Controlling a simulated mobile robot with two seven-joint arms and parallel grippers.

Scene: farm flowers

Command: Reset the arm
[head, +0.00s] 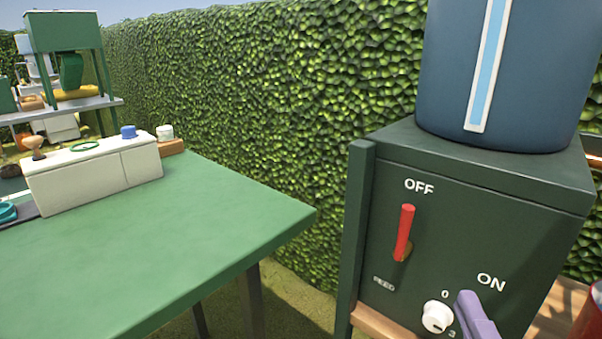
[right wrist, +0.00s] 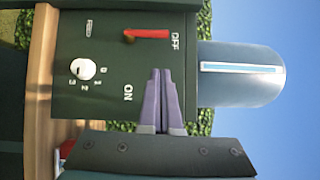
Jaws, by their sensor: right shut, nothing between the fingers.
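My right gripper (head: 474,312) shows purple fingers at the lower right of the head view, in front of the dark green control box (head: 385,235). In the right wrist view the gripper (right wrist: 158,80) has its two purple fingers together, with nothing between them. A red lever (head: 405,232) on the box points up toward the OFF label; it also shows in the right wrist view (right wrist: 148,34). A white dial (head: 437,317) sits just left of the fingers in the head view. I cannot tell whether the fingers touch the box. My left gripper is not in view.
A blue tank (head: 510,75) with a light stripe stands on the box. A green table (head: 200,235) at left bears a long white block (head: 95,175) with small items. A hedge (head: 250,90) runs behind. A red object (head: 590,320) is at the lower right.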

